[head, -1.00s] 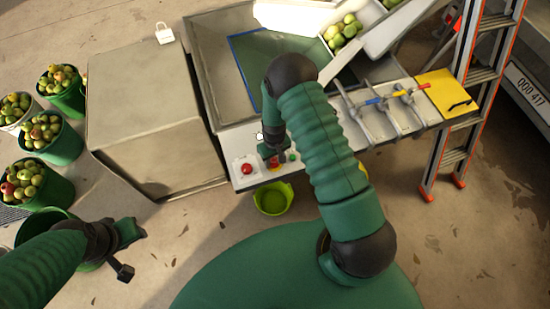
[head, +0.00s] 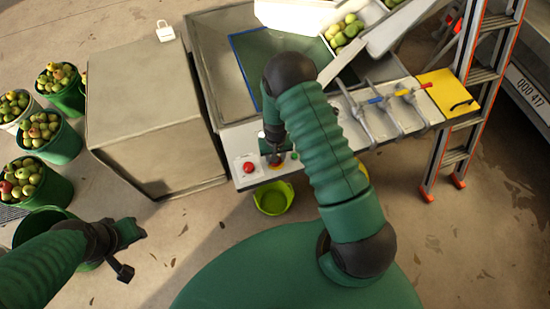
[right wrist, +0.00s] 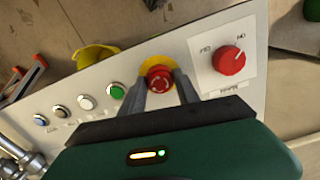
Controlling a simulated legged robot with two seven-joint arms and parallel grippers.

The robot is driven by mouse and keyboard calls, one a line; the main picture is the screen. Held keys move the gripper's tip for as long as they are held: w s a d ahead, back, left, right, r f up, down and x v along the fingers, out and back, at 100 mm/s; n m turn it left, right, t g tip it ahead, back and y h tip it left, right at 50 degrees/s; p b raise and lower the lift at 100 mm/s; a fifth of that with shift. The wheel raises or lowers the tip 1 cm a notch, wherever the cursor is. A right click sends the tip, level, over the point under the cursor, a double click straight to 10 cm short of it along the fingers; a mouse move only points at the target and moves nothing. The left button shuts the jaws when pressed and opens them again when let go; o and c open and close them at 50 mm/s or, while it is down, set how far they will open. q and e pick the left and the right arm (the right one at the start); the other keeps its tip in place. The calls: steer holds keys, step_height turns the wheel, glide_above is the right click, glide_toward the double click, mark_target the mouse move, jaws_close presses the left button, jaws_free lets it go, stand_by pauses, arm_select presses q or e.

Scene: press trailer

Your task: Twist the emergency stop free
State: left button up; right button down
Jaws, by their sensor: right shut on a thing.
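The emergency stop (right wrist: 160,78) is a red round button with pale arrow marks on a yellow ring, set in the light control panel (right wrist: 215,100). In the right wrist view, the two fingers of my right gripper (right wrist: 160,85) are on either side of the red button and shut on it. In the head view, my right gripper (head: 275,158) is at the panel's front and mostly hides the button. My left gripper (head: 128,255) is open and empty, low on the left, near a green bucket.
A red rotary switch (right wrist: 229,60) sits right of the stop in the wrist view. A green button (right wrist: 116,91) and several other buttons are to the left. A lime bucket (head: 272,198) stands below the panel. An orange-edged ladder (head: 465,110) stands at right.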

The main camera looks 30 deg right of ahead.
steer(key=shift+w+m, duration=0.15)
steer(key=shift+m, duration=1.75)
steer(key=shift+r, duration=0.1)
steer(key=c, duration=0.9)
jaws_free()
steer(key=shift+b, duration=0.3)
step_height(320, 180, up, 17)
steer(key=b, duration=0.1)
steer(key=shift+f, duration=0.2)
